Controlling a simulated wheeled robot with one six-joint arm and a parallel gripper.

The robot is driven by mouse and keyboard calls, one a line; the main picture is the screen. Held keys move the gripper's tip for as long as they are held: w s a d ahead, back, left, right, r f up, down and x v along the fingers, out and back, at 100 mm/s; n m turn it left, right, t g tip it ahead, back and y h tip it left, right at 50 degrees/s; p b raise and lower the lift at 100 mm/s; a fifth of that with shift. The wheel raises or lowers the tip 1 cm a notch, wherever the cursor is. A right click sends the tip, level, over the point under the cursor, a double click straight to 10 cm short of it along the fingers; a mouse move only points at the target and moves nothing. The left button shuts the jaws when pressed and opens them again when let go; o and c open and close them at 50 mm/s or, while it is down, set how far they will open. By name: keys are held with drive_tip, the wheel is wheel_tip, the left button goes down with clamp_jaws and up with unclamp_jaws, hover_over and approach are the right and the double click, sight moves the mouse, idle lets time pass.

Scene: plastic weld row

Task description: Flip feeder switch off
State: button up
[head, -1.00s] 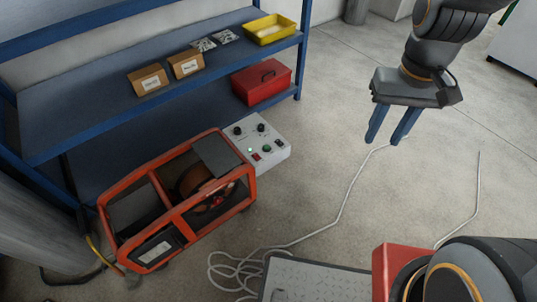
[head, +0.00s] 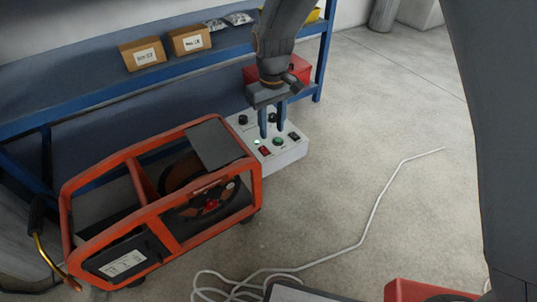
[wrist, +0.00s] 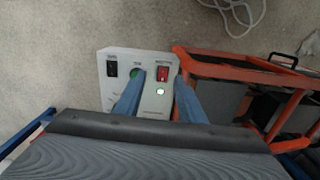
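The pale control box (head: 287,156) is fixed at the end of the orange-framed feeder (head: 165,215). It carries a red rocker switch (head: 264,151), a green button (head: 278,142), a black switch (head: 294,136) and a lit green lamp (head: 256,141). The wrist view shows the red switch (wrist: 162,74), green button (wrist: 137,72) and black switch (wrist: 111,69); their labels are too small to read surely. My gripper (head: 272,136) points down over the panel, open and empty. In the wrist view, the red switch shows between its two blue fingers. Contact cannot be told.
A blue shelf (head: 80,105) with cartons (head: 143,53) stands behind the feeder. A red toolbox (head: 300,68) sits close behind my gripper.

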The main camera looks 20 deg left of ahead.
sight(267, 153)
drive_tip(key=f+b, duration=0.1)
drive_tip(key=f, duration=0.2)
drive_tip(key=a+f+b, duration=0.1)
drive_tip(key=f, duration=0.2)
drive_tip(key=f+b, duration=0.1)
drive_tip(key=f, duration=0.2)
drive_tip(key=shift+a+f, duration=0.3)
drive_tip(key=shift+a, duration=0.05)
